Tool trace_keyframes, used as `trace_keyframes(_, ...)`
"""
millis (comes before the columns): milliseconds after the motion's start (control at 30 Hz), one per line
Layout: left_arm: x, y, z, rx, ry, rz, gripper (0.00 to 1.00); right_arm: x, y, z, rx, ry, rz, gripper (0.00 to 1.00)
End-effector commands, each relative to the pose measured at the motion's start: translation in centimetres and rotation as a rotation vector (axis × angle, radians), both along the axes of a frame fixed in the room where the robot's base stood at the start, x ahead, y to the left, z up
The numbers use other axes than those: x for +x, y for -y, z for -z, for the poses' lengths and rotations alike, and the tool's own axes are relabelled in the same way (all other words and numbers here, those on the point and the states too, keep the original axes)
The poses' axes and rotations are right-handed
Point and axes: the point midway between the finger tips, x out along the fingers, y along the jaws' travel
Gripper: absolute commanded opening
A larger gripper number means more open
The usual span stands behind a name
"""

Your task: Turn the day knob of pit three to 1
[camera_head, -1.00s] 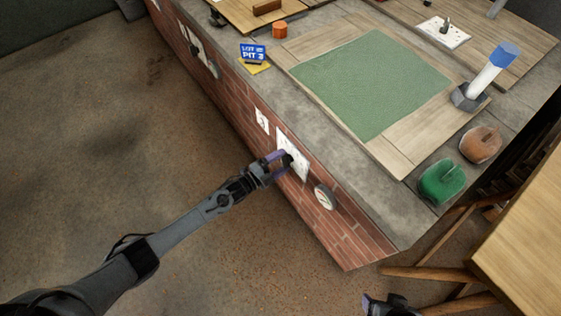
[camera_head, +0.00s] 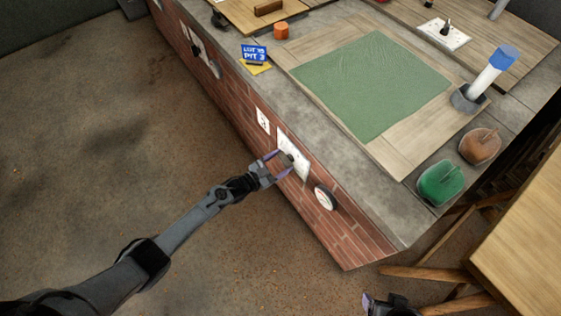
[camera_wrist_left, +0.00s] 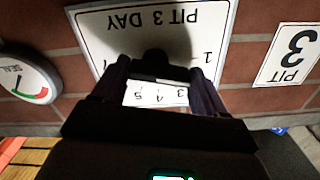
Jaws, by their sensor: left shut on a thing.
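The white PIT 3 DAY plate (camera_head: 298,166) is on the brick front, and its lettering shows upside down in the left wrist view (camera_wrist_left: 150,22). Its dark knob (camera_wrist_left: 154,60) sits between the fingers of my left gripper (camera_head: 279,162), which is shut on it. The plate's numerals 1, 3, 4 and 5 can be seen around the knob. The knob's pointer is hidden in shadow, so I cannot tell its setting. My right gripper (camera_head: 385,304) is partly in view at the bottom edge, away from the bricks, and its jaws are unclear.
A white PIT 3 sign (camera_head: 262,121) and a round SEAL gauge (camera_head: 325,197) flank the plate. Above, the counter holds a green cloth (camera_head: 375,85), a green lump (camera_head: 440,184) and a brown lump (camera_head: 480,146). A wooden table (camera_head: 520,250) stands at the right. Floor at left is clear.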

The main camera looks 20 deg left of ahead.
Motion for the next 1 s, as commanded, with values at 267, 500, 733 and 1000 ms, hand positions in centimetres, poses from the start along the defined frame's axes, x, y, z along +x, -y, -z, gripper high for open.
trace_keyframes(267, 0.10, 0.07, -0.10, -0.154, -0.090, 0.000, 0.42, 0.00, -0.01, -0.17, 0.000, 0.000, 0.000, 0.76)
trace_keyframes(500, 0.11, 0.01, -0.05, -0.219, -0.131, 0.000, 0.42, 0.00, -0.11, -0.22, 0.005, 0.000, 0.004, 0.76)
trace_keyframes(733, 0.11, 0.03, -0.05, -0.238, -0.143, 0.001, 0.42, 0.02, -0.23, -0.24, 0.009, 0.000, 0.006, 0.76)
trace_keyframes(1000, 0.11, 0.03, -0.05, -0.238, -0.143, 0.001, 0.42, 0.02, -0.24, -0.24, 0.010, -0.001, 0.006, 0.76)
